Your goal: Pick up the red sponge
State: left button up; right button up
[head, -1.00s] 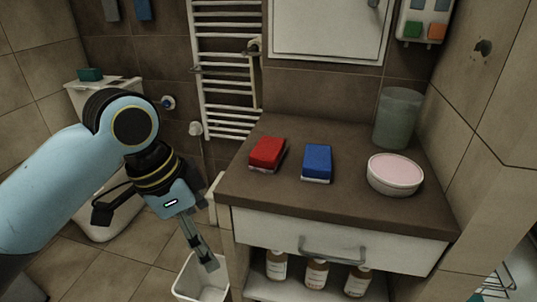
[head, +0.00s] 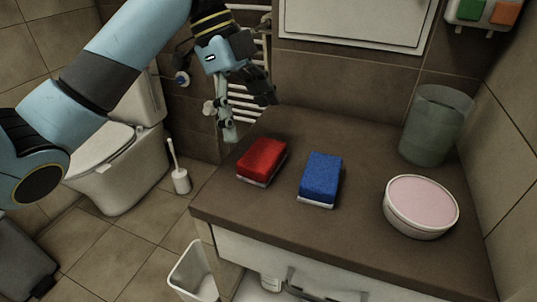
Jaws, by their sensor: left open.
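The red sponge (head: 263,157) lies flat on the brown countertop (head: 350,240), near its left edge, with a pale underside layer showing. A blue sponge (head: 320,177) lies to its right, apart from it. My left gripper (head: 251,117) is open and empty, above and a little behind the red sponge, at the counter's back left corner. Its fingers point downward and do not touch the sponge. My right gripper is not in view.
A round white tub with a pink top (head: 420,203) and a greenish translucent cup (head: 435,125) stand on the right of the counter. A towel radiator (head: 245,95) is behind my gripper. A white bin (head: 195,272) stands on the floor at the counter's left.

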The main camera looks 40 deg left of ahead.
aim_at(262, 152)
pick_arm(q)
jog(key=shift+x, duration=1.2)
jog(key=shift+s+d+f, duration=0.1)
jog(key=shift+f, duration=0.2)
jog(key=x, duration=0.3)
jog(key=b+x, duration=0.1)
jog(key=shift+s+f, duration=0.1)
jog(key=shift+f, duration=0.5)
jog(key=shift+c, duration=0.5)
jog(key=c, duration=0.3)
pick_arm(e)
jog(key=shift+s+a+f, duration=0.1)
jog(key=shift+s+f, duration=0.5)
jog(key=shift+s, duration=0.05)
pick_arm(q)
jog(key=shift+c, duration=0.5)
jog(key=shift+r, duration=0.1)
